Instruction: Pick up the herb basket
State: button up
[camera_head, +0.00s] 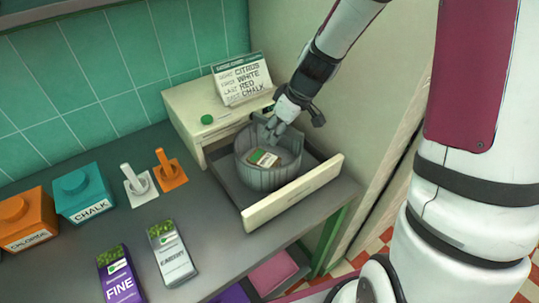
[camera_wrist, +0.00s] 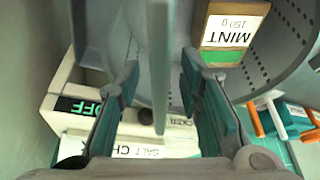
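The herb basket (camera_head: 268,178) is a round grey tub standing in the pulled-out drawer. A mint packet (camera_head: 264,158) with a green and white label lies inside it; the packet also shows in the wrist view (camera_wrist: 230,32). My gripper (camera_head: 272,132) is over the basket's back rim, pointing down. In the wrist view my gripper (camera_wrist: 159,66) has its two fingers apart, with a narrow upright grey part of the basket (camera_wrist: 159,50) between them. A gap shows on both sides of that part. The basket's perforated wall (camera_wrist: 280,50) fills the upper right of the wrist view.
The drawer front (camera_head: 293,193) stands close before the basket. A cream cabinet (camera_head: 195,105) with a word sign (camera_head: 241,77) is behind. Orange (camera_head: 27,218) and teal (camera_head: 84,193) canisters, two small handled pieces and two herb packets occupy the left counter. A wall is right of the drawer.

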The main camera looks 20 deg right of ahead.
grip_shut()
dwell(0.3)
